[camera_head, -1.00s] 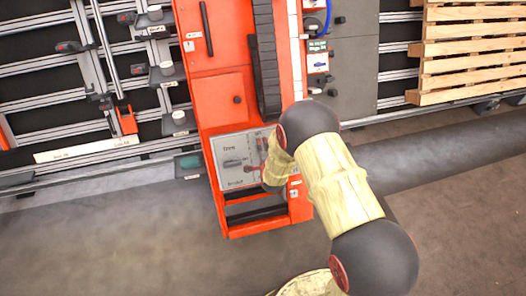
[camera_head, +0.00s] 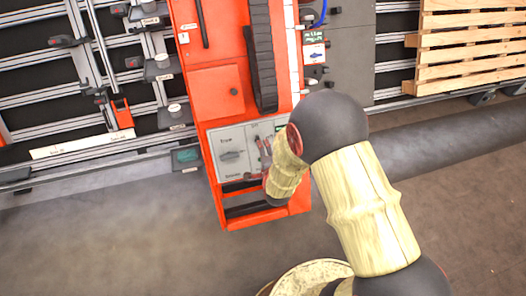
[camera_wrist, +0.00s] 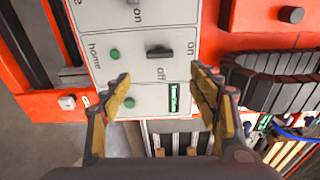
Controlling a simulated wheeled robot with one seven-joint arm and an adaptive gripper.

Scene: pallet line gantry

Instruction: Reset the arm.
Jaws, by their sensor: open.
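A pale grey control panel (camera_head: 231,168) is set in the front of the orange machine. In the wrist view the panel (camera_wrist: 136,72) fills the upper middle, with its lettering turned. In the head view my arm hides the gripper and the panel's right part.
The orange machine (camera_head: 219,88) has a black cable chain (camera_head: 262,60) up its right side. A grey cabinet (camera_head: 346,62) stands to the right, with a wooden pallet (camera_head: 470,50) beyond. Metal rails (camera_head: 60,95) fill the left. The floor (camera_head: 100,245) in front is clear.

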